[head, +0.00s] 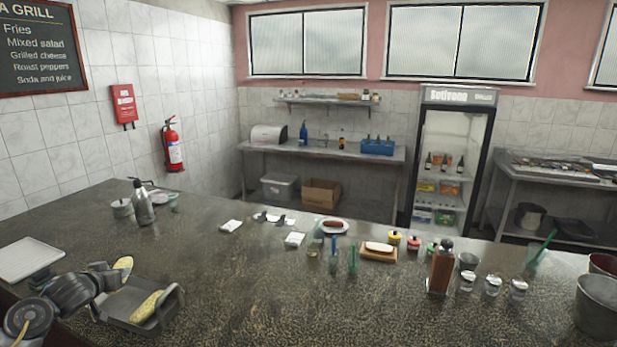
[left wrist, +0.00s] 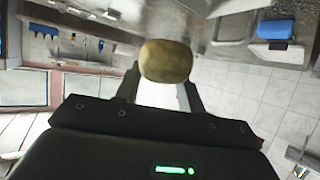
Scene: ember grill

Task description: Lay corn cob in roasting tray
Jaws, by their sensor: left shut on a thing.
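My left gripper (head: 117,271) reaches in from the left and is shut on a yellow corn cob (head: 124,264). The held cob is tilted up and appears to be above the far left edge of the grey roasting tray (head: 119,301). In the left wrist view the cob (left wrist: 166,62) shows end-on between the two fingers of the gripper (left wrist: 162,88). A second corn cob (head: 147,306) lies in the right part of the tray. The left part of the tray is bare. My right gripper is not in view.
A white board-like thing (head: 30,258) is at the left. A metal bottle (head: 143,205) and small pots stand behind the tray. Sauce bottles, jars and a bread board (head: 379,256) stand to the right. The dark counter (head: 230,290) right of the tray is clear.

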